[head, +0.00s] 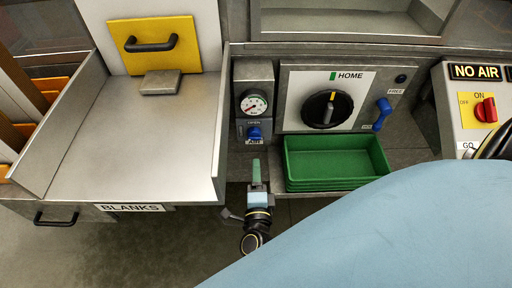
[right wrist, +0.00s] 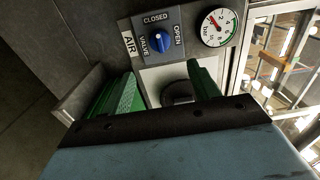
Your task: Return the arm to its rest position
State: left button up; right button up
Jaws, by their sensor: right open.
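My right gripper (head: 256,170) is in the lower middle of the head view, below the air valve, its green finger pointing up the picture. In the right wrist view the two green fingers stand well apart, and nothing is gripped between them (right wrist: 160,82). The blue air valve knob (head: 255,133) is beyond the fingertips in the head view, with a visible gap. In the right wrist view the same knob (right wrist: 160,42) sits on its plate marked CLOSED and OPEN, clear of the fingers. My left gripper is not in view.
A pressure gauge (head: 254,104) is above the valve. Right of it are the HOME dial (head: 325,108), a blue lever (head: 382,113) and green trays (head: 335,160). The BLANKS tray (head: 135,150) is left. A red switch (head: 486,109) is far right, below a NO AIR sign (head: 475,72).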

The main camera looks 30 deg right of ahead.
jog(key=shift+v, duration=0.8)
